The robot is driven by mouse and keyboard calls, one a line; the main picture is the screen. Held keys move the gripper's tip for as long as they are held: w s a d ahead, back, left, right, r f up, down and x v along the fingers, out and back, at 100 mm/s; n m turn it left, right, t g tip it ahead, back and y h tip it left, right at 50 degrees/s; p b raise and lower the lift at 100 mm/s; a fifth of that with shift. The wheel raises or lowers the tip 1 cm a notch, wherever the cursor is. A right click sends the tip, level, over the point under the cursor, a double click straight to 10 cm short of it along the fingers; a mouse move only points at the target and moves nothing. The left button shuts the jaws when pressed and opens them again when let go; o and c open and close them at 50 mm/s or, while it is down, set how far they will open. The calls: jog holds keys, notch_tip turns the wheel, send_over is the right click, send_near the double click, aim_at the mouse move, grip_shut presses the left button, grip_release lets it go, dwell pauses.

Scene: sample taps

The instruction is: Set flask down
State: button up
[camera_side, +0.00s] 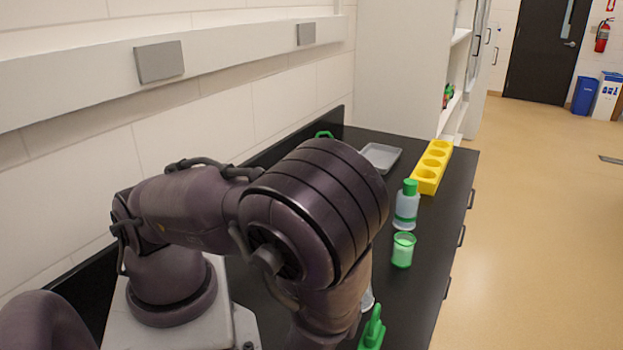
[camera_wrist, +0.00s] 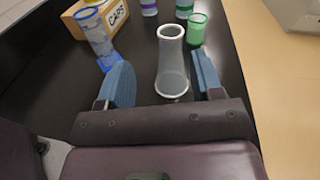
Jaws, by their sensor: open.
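In the wrist view a clear grey flask (camera_wrist: 172,62) with a pale rim stands on the black bench. It is narrower toward the top of the picture. My gripper (camera_wrist: 162,62) is open, with its two blue fingers on either side of the flask. A gap shows between the left finger and the flask; the right finger is closer, and I cannot tell if it touches. In the side view my arm hides the gripper and nearly all of the flask; a small pale sliver (camera_side: 367,300) shows beside the arm.
A green-rimmed beaker (camera_wrist: 197,30) stands just beyond the flask. A blue-rimmed cylinder (camera_wrist: 96,36) and a yellow CAPS box (camera_wrist: 118,15) are at upper left. In the side view a green-capped bottle (camera_side: 406,205), a yellow rack (camera_side: 432,167) and a grey tray (camera_side: 380,156) stand farther back.

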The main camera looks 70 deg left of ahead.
jog(key=s+r+n+g+h, duration=0.2)
jog(key=r+n+h, duration=0.5)
jog(key=r+n, duration=0.4)
jog(key=s+a+r+n+g+h, duration=0.1)
jog(key=s+r+n+g+h, duration=0.1)
jog(key=r+n+h, duration=0.5)
notch_tip(320, 180, up, 5)
jog(key=s+n, duration=0.1)
jog(key=n, duration=0.5)
jog(key=shift+s+g, duration=0.3)
jog(key=shift+s, duration=0.05)
